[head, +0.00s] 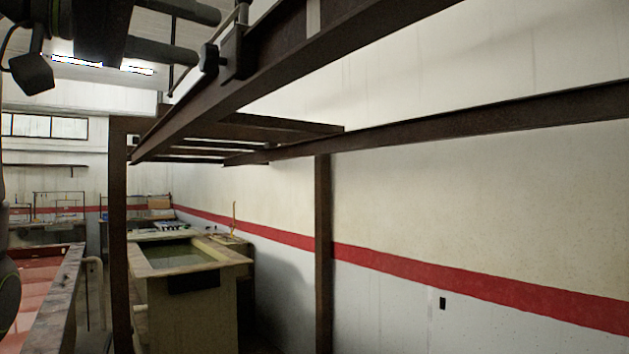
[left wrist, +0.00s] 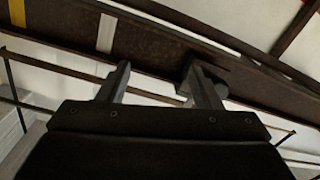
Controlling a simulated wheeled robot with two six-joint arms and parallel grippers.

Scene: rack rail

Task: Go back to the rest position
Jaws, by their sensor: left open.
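My left gripper (head: 207,37) is at the top left of the head view, close to the dark rusty rail (head: 300,60). In the left wrist view its two grey fingers (left wrist: 159,70) stand apart with nothing between them. A dark block (head: 238,52) with a round knob sits on the side of the rail near the fingertips. In the left wrist view the block (left wrist: 199,70) is just beyond the right finger; whether they touch I cannot tell. My right gripper is not in view.
A second beam (head: 480,115) runs along the white wall, with posts (head: 323,250) below. A water-filled tank (head: 190,285) stands under the frame. The rail carries a white stripe (left wrist: 106,33) and a yellow stripe (left wrist: 16,12). Open space shows below the rail.

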